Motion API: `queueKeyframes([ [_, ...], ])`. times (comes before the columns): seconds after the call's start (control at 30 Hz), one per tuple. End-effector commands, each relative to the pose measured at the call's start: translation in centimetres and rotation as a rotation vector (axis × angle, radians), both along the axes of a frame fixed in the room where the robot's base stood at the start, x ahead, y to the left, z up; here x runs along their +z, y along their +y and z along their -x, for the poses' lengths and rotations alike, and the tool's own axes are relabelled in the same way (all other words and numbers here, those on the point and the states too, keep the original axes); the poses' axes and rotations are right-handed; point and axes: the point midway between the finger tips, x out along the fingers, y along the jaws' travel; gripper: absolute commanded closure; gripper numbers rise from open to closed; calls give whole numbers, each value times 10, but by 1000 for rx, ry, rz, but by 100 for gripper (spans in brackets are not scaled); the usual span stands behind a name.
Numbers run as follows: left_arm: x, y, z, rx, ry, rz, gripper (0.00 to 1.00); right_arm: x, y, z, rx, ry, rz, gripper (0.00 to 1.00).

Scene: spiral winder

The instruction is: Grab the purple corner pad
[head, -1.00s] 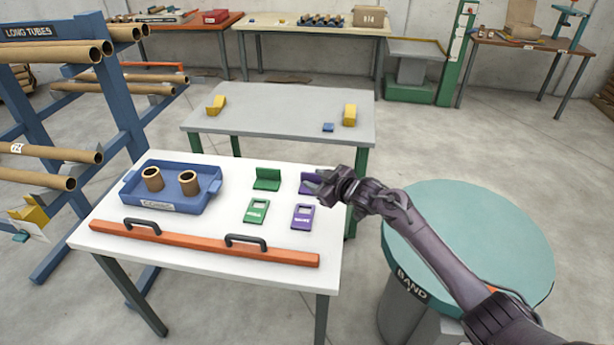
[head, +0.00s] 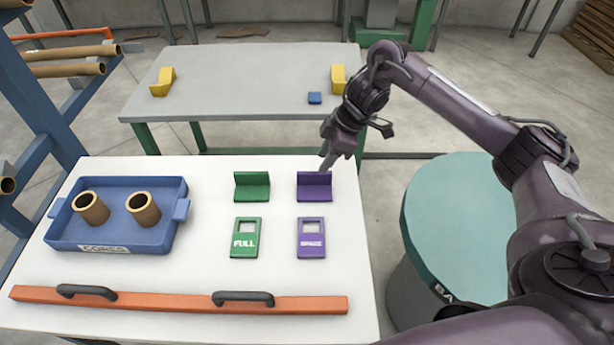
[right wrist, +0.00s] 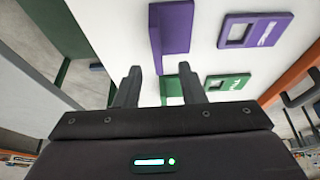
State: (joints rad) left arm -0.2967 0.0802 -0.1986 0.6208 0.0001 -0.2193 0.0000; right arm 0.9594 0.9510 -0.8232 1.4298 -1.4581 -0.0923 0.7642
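The purple corner pad (head: 315,190) is an L-shaped piece standing on the white table, at its back right. It also shows in the right wrist view (right wrist: 176,30), with its upright wall lined up with the gap between my fingers. My right gripper (head: 327,164) points down at the pad's back edge, just above it. In the right wrist view the right gripper (right wrist: 160,72) is open, with its two fingers apart. The wall's near end appears between the fingertips; I cannot tell whether they touch it. My left gripper is not in view.
A green corner pad (head: 252,188) stands left of the purple one. A green tag (head: 245,250) and a purple tag (head: 311,252) lie in front. A blue tray (head: 115,235) with two cores and an orange bar (head: 180,302) share the table. A grey table (head: 240,75) is behind.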

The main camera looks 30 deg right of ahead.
Motion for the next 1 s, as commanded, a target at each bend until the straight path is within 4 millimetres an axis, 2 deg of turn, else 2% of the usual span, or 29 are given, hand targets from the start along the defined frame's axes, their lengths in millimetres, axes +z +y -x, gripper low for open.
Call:
queueKeyframes([
  [0.13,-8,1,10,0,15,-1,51,-18,6,-1,1,7,0,64],
  [0.4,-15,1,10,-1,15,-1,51,-52,15,-11,0,7,-2,64],
  [0.5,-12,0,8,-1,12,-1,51,-61,19,-14,0,6,0,64],
  [0.63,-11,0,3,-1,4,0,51,-70,22,-16,1,3,1,64],
  [0.83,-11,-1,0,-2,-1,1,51,-71,22,-16,1,3,1,64],
  [0.87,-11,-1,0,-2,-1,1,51,-71,22,-16,1,3,1,65],
  [1.0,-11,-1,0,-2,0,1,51,-70,22,-16,1,3,1,83],
])
